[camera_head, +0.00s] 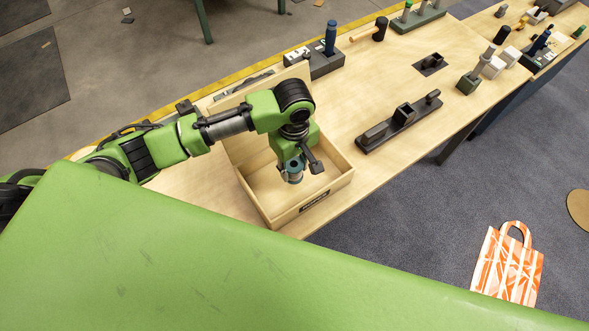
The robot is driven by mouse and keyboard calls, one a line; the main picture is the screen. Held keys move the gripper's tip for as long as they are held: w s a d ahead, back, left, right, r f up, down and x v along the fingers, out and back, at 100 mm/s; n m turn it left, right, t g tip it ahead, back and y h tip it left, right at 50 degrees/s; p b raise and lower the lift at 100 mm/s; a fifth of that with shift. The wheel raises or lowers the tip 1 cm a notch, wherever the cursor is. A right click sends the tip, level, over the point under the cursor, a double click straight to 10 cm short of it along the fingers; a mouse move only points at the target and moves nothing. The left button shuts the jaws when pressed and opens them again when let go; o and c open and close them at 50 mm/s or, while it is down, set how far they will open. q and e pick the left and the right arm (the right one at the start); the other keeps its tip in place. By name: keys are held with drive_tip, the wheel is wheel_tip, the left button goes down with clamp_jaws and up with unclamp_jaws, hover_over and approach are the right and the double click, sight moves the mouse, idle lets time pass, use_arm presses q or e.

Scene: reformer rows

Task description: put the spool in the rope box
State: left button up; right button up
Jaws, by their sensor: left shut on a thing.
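The rope box (318,211) is an open wooden box with a dark label on its front wall, standing at the near end of the workbench. My left gripper (297,167) points down over the inside of the box. It is shut on the spool (293,173), a small teal-grey piece that shows between and below the fingers. The spool is within the outline of the box; I cannot tell whether it touches the box floor. My arm hides part of the box's back wall. My right gripper is not in view.
A dark holder (399,122) lies on the bench right of the box. A grey block with a blue-handled tool (331,38) and a mallet (378,29) are farther back. An orange and white bag (508,265) lies on the floor at the right.

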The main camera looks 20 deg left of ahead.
sight(295, 173)
use_arm(q)
drive_tip(key=shift+w+f, duration=0.4)
drive_tip(key=shift+f, duration=0.05)
drive_tip(key=shift+w+f, duration=0.15)
drive_tip(key=shift+f, duration=1.55)
drive_tip(key=shift+f, duration=0.15)
drive_tip(key=o, duration=1.1)
drive_tip(key=shift+a, duration=0.1)
wheel_tip(295, 173, up, 12)
drive_tip(key=shift+r, duration=0.2)
